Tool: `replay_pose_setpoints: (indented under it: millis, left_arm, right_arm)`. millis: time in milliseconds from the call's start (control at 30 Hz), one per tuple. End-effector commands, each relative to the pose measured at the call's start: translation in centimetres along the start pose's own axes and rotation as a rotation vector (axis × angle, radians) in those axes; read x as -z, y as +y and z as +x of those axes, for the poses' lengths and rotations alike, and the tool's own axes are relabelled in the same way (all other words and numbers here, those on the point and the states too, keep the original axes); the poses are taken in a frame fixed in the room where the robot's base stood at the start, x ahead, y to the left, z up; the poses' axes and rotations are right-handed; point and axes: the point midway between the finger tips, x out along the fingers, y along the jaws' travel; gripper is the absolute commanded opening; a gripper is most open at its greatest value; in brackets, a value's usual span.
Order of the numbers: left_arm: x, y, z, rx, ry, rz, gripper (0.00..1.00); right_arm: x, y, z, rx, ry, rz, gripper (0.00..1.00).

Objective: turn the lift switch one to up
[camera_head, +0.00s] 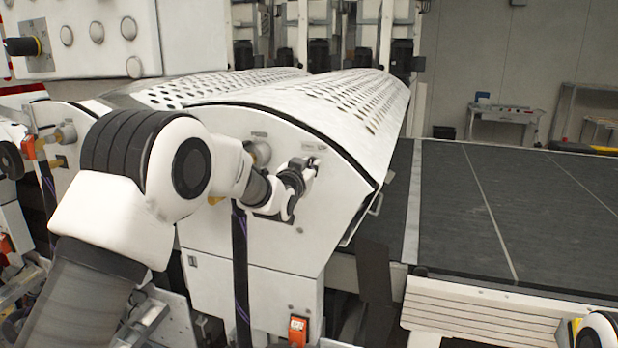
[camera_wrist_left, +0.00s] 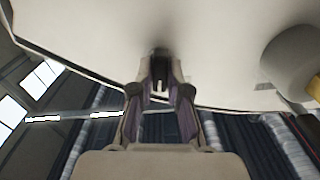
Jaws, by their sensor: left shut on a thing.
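The white machine end panel (camera_head: 222,250) under the perforated cover carries the switches. My left gripper (camera_head: 312,168) is at the upper right of this panel, its fingers pointing at the panel face. In the left wrist view my left gripper (camera_wrist_left: 160,84) is shut on a small dark switch (camera_wrist_left: 160,54) on the pale panel. The fingers cover most of the switch, so its setting cannot be read. In the head view the switch is hidden by the gripper. My right gripper is not in view.
A large round grey knob (camera_head: 260,152) sits on the panel left of the gripper and shows in the left wrist view (camera_wrist_left: 292,62). The perforated cover (camera_head: 325,100) rises just above. An orange switch (camera_head: 298,330) is low on the machine. A dark conveyor bed (camera_head: 500,200) spreads right.

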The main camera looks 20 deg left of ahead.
Motion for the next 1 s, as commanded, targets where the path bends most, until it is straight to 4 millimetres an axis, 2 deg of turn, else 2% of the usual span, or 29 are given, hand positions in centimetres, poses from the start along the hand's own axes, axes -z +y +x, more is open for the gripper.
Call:
replay_pose_setpoints:
  millis: [33, 100, 400, 1000]
  left_arm:
    - [-0.7, 0.1, 0.0, -0.001, -0.003, 0.04, 0.0]
    - [-0.6, 0.1, 0.0, -0.001, -0.004, 0.098, 0.0]
    - [-0.5, 0.1, 0.0, -0.002, -0.006, 0.286, 0.0]
    - [-0.3, 0.1, 0.0, -0.002, -0.006, 0.363, 0.0]
  right_arm:
    - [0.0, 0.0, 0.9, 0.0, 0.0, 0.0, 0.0]
    - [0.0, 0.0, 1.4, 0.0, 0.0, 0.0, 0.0]
    - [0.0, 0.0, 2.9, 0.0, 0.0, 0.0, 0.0]
    - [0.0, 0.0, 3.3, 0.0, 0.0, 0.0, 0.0]
